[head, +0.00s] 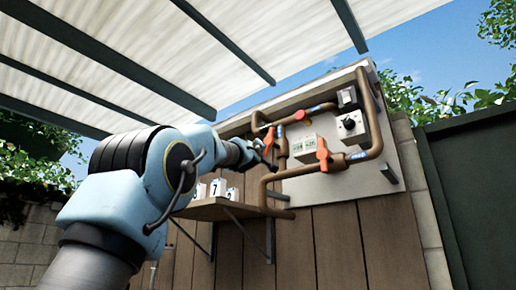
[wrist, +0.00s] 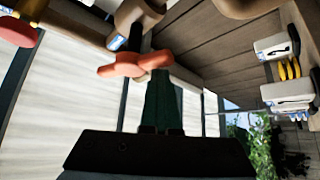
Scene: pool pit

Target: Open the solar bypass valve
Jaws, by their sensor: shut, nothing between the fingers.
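Copper-brown pipes with orange valve handles are mounted on a board on the wooden wall. One orange handle (head: 268,141) is on the left pipe, just by my gripper (head: 270,164); it also shows in the wrist view (wrist: 128,66). A second orange handle (head: 322,154) stands upright on the right pipe, beside a blue label (head: 358,156). I cannot read which is the solar bypass valve. In the wrist view my gripper (wrist: 162,75) is shut and empty, its tips at the orange handle; whether they touch is unclear.
A red knob (head: 300,115) is on the upper pipe, and a control box with a dial (head: 350,124) is at right. A wooden shelf (head: 215,210) with numbered white items (head: 217,188) is below my gripper. A corrugated roof (head: 180,40) hangs overhead.

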